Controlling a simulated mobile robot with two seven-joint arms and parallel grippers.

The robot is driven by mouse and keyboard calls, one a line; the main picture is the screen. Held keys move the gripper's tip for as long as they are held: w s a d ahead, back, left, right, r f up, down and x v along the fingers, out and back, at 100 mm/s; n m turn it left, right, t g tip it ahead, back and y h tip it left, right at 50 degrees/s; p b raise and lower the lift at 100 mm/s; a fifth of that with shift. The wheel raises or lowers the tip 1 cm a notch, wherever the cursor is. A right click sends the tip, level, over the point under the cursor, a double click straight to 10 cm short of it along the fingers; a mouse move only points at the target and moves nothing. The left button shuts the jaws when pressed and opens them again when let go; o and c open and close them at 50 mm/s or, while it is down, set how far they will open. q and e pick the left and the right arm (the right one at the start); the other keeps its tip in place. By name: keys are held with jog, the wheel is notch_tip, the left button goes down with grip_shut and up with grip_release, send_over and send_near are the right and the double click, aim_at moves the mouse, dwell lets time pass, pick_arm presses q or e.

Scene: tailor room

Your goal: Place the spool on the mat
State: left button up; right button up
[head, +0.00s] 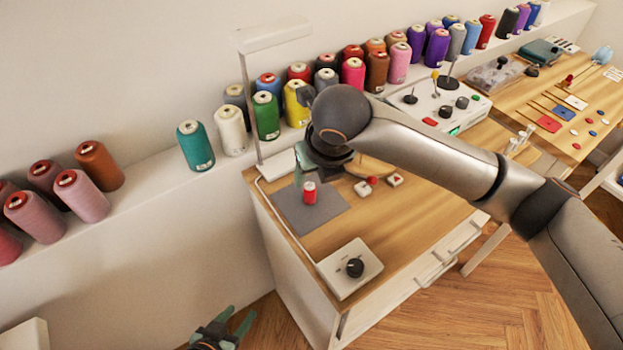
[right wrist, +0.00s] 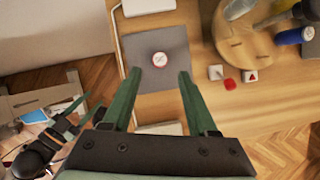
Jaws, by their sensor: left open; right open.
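A small red spool (head: 310,194) with a white top stands upright on the grey mat (head: 335,211). In the right wrist view the spool (right wrist: 159,60) shows from above, within the mat (right wrist: 172,42). My right gripper (head: 330,163) is above and behind the spool in the head view, its fingers partly hidden by its own wrist. In the right wrist view its green fingers (right wrist: 159,73) are spread apart with nothing between them; the spool appears just beyond the tips. My left gripper (head: 224,328) is open and empty, low at the bottom edge, away from the table.
A white lamp (head: 270,35) rises behind the mat. A white box with a black knob (head: 355,268) sits at the table's front. Several thread cones line the wall ledge.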

jog(key=v, duration=0.3)
jog(key=shift+s+r, duration=0.15)
jog(key=shift+r, duration=0.2)
jog(key=shift+o, duration=0.4)
dwell(0.5)
